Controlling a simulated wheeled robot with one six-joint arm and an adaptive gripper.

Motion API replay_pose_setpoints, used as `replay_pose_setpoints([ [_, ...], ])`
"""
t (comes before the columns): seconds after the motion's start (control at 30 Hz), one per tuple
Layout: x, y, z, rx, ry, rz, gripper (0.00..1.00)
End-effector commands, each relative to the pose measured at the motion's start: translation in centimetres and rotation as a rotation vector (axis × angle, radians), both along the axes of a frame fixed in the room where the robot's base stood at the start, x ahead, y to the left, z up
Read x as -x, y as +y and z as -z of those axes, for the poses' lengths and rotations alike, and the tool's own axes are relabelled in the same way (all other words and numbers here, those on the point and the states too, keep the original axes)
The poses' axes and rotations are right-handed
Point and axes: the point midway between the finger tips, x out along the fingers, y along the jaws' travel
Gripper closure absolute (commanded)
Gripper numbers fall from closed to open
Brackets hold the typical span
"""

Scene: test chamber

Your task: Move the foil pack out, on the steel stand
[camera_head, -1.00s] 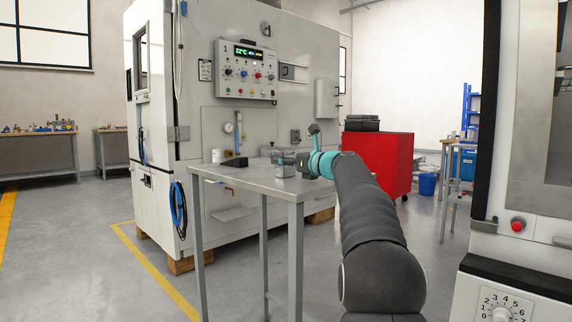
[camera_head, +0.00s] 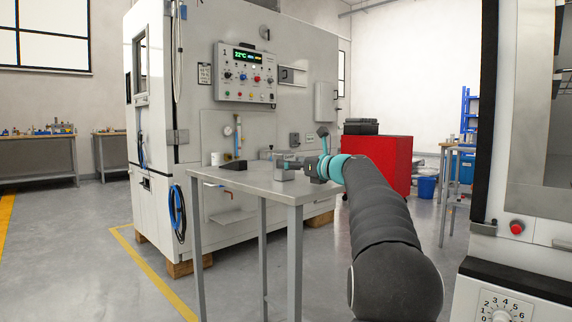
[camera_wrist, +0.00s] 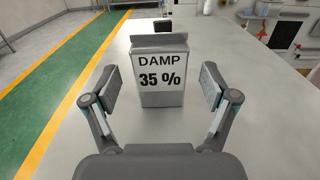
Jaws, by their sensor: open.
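A silver-grey pack, the foil pack by its look (camera_wrist: 160,98), stands upright on the steel stand (camera_wrist: 255,110) in the wrist view. Its front label reads "DAMP 35 %" and its top is a folded grey edge. My gripper (camera_wrist: 158,78) is open, one finger on each side of the pack in the picture, with a clear gap on both sides. In the head view the pack (camera_head: 283,172) is a small grey block on the stand top (camera_head: 240,180), just left of my gripper (camera_head: 297,166). My fingers partly cover that area there.
A black wedge-shaped object (camera_head: 234,165) lies further back on the stand. The large chamber (camera_head: 215,125) with its control panel (camera_head: 246,73) rises behind. A red cabinet (camera_head: 385,160) stands to the right. Much of the stand top is bare.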

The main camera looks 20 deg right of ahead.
Motion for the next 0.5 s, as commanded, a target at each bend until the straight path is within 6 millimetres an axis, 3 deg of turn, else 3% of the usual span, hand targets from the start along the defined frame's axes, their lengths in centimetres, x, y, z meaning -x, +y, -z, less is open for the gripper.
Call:
replay_pose_setpoints([
  [0.3, 5.9, -2.1, 0.0, 0.0, 0.0, 0.002, 0.15],
  [0.5, 7.8, -2.8, 0.0, 0.0, -0.001, 0.001, 0.15],
])
